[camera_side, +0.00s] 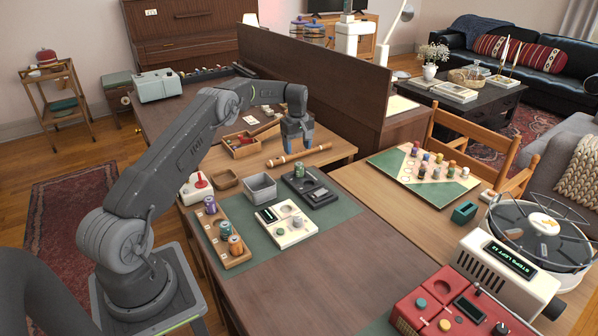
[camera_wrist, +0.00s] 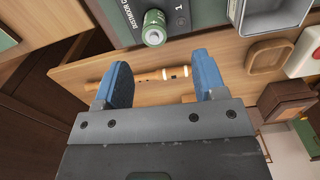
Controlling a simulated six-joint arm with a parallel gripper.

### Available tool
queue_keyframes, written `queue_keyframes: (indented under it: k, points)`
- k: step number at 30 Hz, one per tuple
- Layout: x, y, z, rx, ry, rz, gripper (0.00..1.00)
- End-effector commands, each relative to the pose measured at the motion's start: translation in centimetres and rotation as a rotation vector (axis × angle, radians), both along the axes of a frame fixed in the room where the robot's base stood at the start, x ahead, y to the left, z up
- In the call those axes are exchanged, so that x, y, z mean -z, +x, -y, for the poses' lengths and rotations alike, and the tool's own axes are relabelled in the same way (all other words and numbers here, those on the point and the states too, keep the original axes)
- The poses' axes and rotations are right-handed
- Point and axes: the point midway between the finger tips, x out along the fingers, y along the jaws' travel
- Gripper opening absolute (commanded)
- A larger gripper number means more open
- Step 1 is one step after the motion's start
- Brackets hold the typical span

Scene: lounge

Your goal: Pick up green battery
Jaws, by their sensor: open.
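The green battery (camera_wrist: 153,28) shows at the top of the wrist view, seen mostly from its pale end. It stands on a dark device (camera_wrist: 185,14) marked with a 1. The dark device also shows in the side view (camera_side: 320,196), with a small cylinder at its back edge. My gripper (camera_side: 297,148) is open and empty, pointing down above the wooden table, behind the dark device. In the wrist view, its blue fingers (camera_wrist: 163,78) are wide apart and the battery lies beyond them, untouched.
A wooden flute (camera_side: 300,156) lies below my gripper. A grey bin (camera_side: 260,188), a white device (camera_side: 286,228) and a wooden tray (camera_side: 222,236) of batteries stand nearby. A tall brown partition (camera_side: 315,75) rises behind.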

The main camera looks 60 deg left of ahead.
Motion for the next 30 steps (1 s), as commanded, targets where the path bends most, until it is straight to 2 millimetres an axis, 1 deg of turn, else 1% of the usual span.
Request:
queue_keyframes:
  k: [1, 4, 7, 13, 21, 25, 30]
  points:
    - [1.2, -0.1, 0.1, 0.001, -0.003, -0.004, 0.64]
    - [2.9, 0.0, 0.1, 0.001, -0.002, -0.003, 0.64]
    - [4.0, 0.0, 0.0, 0.002, -0.001, -0.001, 0.64]
    - [5.2, 0.2, 0.0, 0.002, 0.0, 0.0, 0.64]
    - [8.6, 0.8, -0.3, 0.002, 0.0, -0.001, 0.64]
    - [9.7, 0.8, -0.3, 0.001, 0.001, -0.001, 0.64]
    - [9.8, 0.8, -0.3, 0.001, 0.002, 0.001, 0.64]
